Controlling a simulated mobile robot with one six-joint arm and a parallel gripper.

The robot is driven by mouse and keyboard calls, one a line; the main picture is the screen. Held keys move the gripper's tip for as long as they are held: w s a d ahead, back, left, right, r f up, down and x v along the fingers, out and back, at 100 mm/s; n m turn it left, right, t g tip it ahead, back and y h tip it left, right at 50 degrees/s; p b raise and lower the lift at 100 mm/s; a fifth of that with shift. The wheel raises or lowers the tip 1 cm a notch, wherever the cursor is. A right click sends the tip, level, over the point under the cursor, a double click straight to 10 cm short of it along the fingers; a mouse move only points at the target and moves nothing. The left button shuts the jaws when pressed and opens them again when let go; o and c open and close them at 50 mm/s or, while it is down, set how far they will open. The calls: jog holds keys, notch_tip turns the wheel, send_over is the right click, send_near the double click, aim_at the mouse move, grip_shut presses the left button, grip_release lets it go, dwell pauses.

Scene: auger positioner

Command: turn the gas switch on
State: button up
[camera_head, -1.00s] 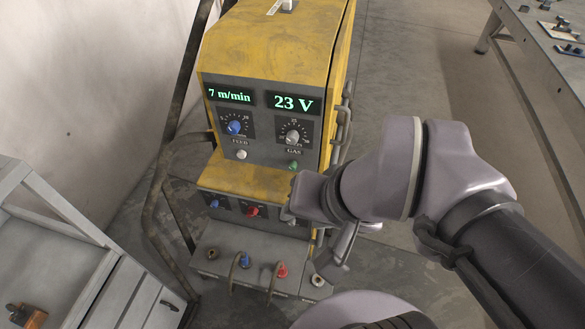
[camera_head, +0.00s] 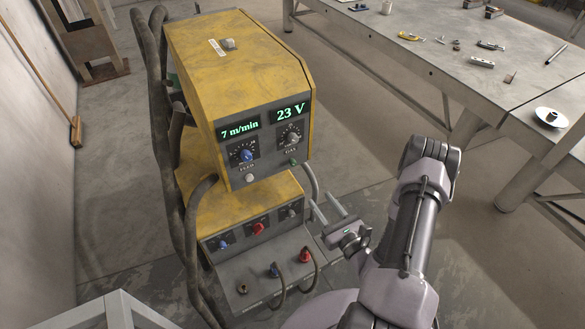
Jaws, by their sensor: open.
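The yellow welding machine (camera_head: 238,60) stands left of centre. Its upper front panel has a GAS label (camera_head: 292,151) under the right dial (camera_head: 290,137), and a small green switch (camera_head: 294,162) just below that label. The switch is too small to tell its position. A pale button (camera_head: 249,178) sits under the FEED label. My gripper (camera_head: 322,201) is open and empty, right of the machine's lower panel and below and to the right of the green switch. Its two fingers point toward the machine. It appears apart from the switch.
A lower panel has several knobs, including a red one (camera_head: 258,229), and cables plugged in below. Thick hoses (camera_head: 190,230) run along the machine's left. A workbench (camera_head: 440,60) with tools stands at upper right. Bare floor lies between machine and bench.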

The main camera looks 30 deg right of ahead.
aim_at(294, 164)
jog(key=w, duration=1.1)
jog(key=w+b, duration=0.1)
jog(key=w, duration=0.4)
jog(key=shift+w+a, duration=0.3)
jog(key=shift+w, duration=0.05)
jog(key=shift+c, duration=0.4)
grip_shut()
